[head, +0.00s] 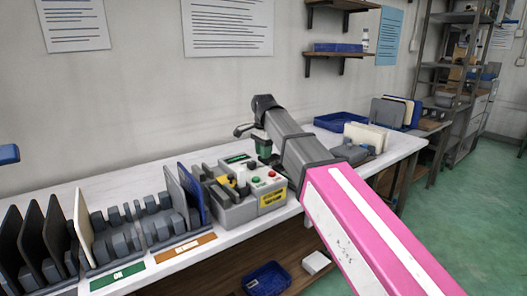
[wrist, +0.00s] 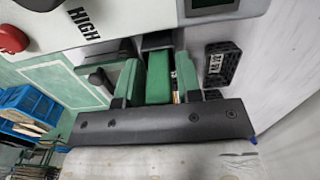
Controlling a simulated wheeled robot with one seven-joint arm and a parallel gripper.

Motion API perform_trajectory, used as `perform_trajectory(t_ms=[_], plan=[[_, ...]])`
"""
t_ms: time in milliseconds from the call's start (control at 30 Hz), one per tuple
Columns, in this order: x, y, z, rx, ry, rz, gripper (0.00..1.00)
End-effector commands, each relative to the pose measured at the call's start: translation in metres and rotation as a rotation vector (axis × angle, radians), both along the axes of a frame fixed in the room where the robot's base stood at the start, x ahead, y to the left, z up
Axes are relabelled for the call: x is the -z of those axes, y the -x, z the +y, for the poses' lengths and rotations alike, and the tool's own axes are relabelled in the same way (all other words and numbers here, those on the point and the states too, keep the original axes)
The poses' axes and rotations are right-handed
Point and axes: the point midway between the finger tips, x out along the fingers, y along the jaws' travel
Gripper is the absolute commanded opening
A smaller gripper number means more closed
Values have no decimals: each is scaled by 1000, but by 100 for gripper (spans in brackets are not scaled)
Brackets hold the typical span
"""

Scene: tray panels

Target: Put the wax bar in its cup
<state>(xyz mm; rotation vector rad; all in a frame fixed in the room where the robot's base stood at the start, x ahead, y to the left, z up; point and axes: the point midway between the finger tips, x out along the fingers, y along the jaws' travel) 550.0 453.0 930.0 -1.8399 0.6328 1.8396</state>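A green block, which I take to be the wax bar (wrist: 159,77), sits between the two green-tipped fingers of my gripper (wrist: 157,82) in the wrist view. In the head view my gripper (head: 264,150) hangs at the back of a grey control box (head: 240,211), and the bar is too small to make out apart from the fingers.
The box has a red button (head: 256,183) and yellow parts. Racks of upright panels (head: 58,240) stand to its left on the white bench (head: 140,182). More panels (head: 366,136) and a blue tray (head: 340,121) stand to the right. A black block (wrist: 221,65) is right of my fingers.

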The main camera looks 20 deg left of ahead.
Motion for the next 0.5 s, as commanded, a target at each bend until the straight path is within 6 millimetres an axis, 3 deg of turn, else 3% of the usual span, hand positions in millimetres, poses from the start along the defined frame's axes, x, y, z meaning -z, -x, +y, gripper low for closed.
perform_trajectory(t_ms=[333, 500], plan=[[-1, 0, 0, 0, 0, 0, 46], [-15, -1, 1, 0, -2, -1, 46]])
